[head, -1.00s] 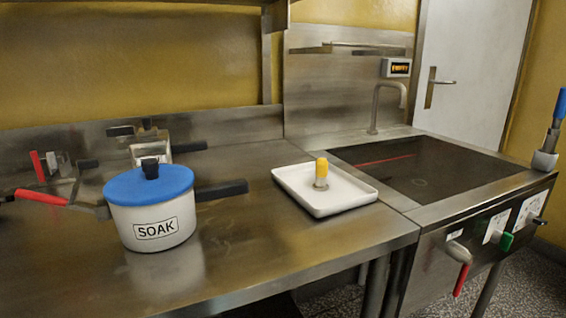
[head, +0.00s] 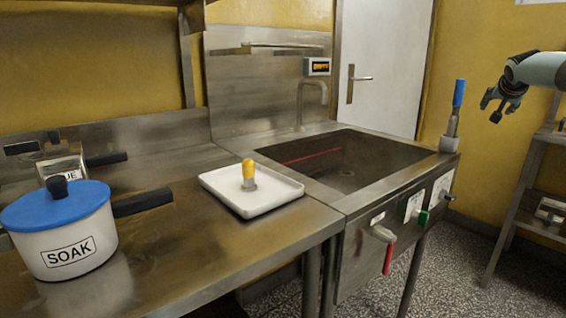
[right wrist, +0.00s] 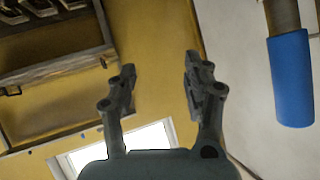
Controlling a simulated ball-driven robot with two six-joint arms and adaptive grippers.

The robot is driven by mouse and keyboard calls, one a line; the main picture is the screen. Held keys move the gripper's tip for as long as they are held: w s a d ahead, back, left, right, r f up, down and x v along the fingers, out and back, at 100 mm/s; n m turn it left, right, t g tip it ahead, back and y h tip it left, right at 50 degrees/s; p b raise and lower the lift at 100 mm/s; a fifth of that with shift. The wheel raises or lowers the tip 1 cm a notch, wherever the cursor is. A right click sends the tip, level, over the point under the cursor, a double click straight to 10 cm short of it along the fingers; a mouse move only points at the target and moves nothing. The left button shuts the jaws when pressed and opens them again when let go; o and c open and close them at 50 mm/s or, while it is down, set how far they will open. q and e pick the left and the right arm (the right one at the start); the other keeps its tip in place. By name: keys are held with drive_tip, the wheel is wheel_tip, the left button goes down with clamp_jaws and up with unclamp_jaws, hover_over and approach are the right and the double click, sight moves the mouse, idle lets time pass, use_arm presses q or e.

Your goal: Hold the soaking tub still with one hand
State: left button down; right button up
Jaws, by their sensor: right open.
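The soaking tub (head: 62,240) is a white pot labelled SOAK with a blue lid (head: 58,206) and a black knob. It stands upright on the steel counter at the left of the head view. A black bar (head: 142,201) lies just right of it. My right gripper (head: 494,107) is at the far right, in the air, open and empty, well apart from the tub. In the right wrist view its two fingers (right wrist: 158,80) are spread with nothing between them. My left gripper is not in view.
A white tray (head: 222,200) with a yellow-topped piece (head: 248,172) sits mid-counter. The sink basin (head: 345,165) lies to its right, with a blue-handled tool (head: 457,105) at its corner. A metal rack (head: 520,200) stands far right. Counter between tub and tray is mostly clear.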

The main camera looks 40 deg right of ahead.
drive_tip(key=s+d+r+m+g+h, duration=0.15)
drive_tip(key=s+r, duration=0.25)
drive_tip(key=r, duration=0.7)
drive_tip(key=s+d+r+m+h, duration=0.2)
drive_tip(key=s+d+r, duration=0.15)
drive_tip(key=r, duration=0.65)
drive_tip(key=w+a+n+t, duration=0.5)
drive_tip(key=w+n, duration=0.3)
drive_tip(key=w, duration=0.3)
drive_tip(key=w+a+n+t, duration=0.5)
drive_tip(key=w+n, duration=0.3)
drive_tip(key=w, duration=0.2)
drive_tip(key=w+a+f+n+t+y, duration=0.35)
drive_tip(key=w+a+n+y, duration=0.45)
drive_tip(key=a+n, duration=0.45)
drive_tip(key=w+a+f+n+t+y, duration=0.3)
drive_tip(key=w+a+n+t+y, duration=0.25)
drive_tip(key=w+a+n, duration=0.7)
drive_tip(key=a+f+n+g+y, duration=0.25)
drive_tip(key=a+n+y, duration=0.4)
drive_tip(key=a, duration=0.55)
drive_tip(key=n+g+y, duration=0.8)
drive_tip(key=n+g, duration=1.2)
drive_tip(key=n, duration=0.7)
approach(132, 212)
drive_tip(key=x, duration=0.6)
drive_tip(key=w+x, duration=0.1)
drive_tip(key=x, duration=0.2)
drive_tip(key=shift+w+f, duration=0.1)
drive_tip(key=shift+f, duration=0.3)
